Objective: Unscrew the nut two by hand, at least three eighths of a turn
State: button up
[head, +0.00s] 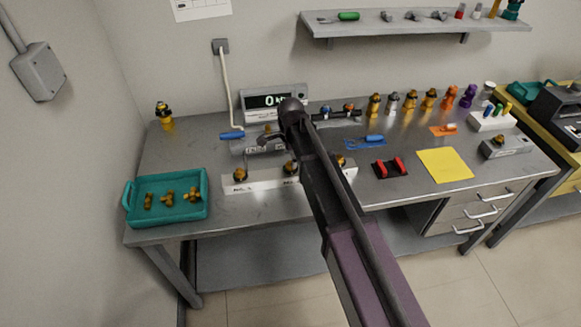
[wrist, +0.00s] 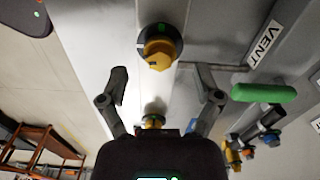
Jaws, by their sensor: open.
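A white rail (head: 262,182) along the front of the bench carries three brass fittings with dark tops: a left one (head: 240,175), a middle one (head: 291,168) and a right one (head: 341,161). Their labels are too small or covered to read, so I cannot tell for sure which is nut two. In the wrist view, one brass hex nut (wrist: 160,50) with a dark, green-marked top lies just beyond the fingertips. Another fitting (wrist: 153,121) shows between the fingers, nearer the palm, partly hidden. My gripper (wrist: 160,72) is open and empty, with no visible contact.
A teal tray (head: 130,205) with brass fittings stands at the left. A display box (head: 276,92) stands behind. A grey block labelled VENT (wrist: 267,47) and a green handle (wrist: 263,93) lie right of the fingers. A yellow sheet (head: 445,165) lies on the right.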

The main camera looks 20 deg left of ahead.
jog(key=shift+f+b, duration=0.95)
jog(key=shift+f, duration=0.25)
grip_shut()
jog(key=shift+n, duration=0.4)
